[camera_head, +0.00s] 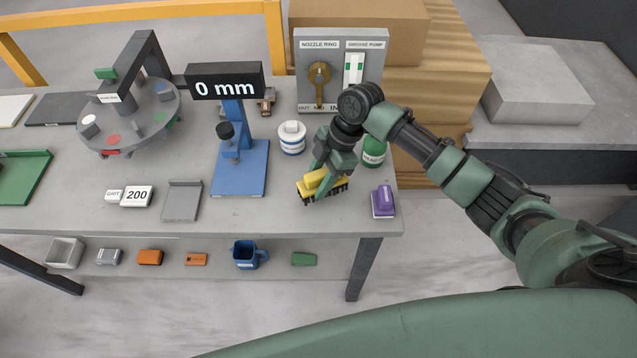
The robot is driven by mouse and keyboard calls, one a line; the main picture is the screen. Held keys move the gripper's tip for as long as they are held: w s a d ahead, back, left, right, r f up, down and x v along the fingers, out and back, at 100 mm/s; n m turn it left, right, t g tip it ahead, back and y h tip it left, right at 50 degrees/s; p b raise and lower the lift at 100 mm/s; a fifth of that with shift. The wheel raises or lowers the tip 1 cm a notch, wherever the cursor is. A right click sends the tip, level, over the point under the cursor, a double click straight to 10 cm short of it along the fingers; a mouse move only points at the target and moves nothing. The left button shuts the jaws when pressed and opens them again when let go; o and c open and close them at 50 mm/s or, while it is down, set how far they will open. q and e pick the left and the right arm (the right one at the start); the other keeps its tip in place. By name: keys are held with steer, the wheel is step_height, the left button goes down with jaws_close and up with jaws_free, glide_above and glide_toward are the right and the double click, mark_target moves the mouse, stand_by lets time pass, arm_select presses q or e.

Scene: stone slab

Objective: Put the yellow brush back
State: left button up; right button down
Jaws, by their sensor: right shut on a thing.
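The yellow brush (318,184) with dark bristles is at the front right of the grey workbench (270,218). My right gripper (322,180) is shut on it from above, with the bristles pointing down. I cannot tell whether the bristles touch the bench top or hang just above it. The right arm comes in from the right side of the view. My left gripper is not in view.
A purple block (383,201) sits right of the brush. A green jar (374,152) and a white-blue jar (292,137) stand behind it. A blue gauge stand (240,165) is left. A panel (338,70) with a dial stands at the back. A lower shelf (330,262) holds small items.

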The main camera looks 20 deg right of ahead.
step_height(320, 180, down, 2)
steer(key=shift+f, duration=0.2)
steer(key=shift+f, duration=0.1)
steer(key=c, duration=0.8)
jaws_free()
steer(key=shift+c, duration=0.2)
steer(key=shift+r, duration=0.2)
steer(key=b+v, duration=0.2)
steer(key=v, duration=0.8)
steer(key=shift+d, duration=0.15)
steer(key=shift+v, duration=0.9)
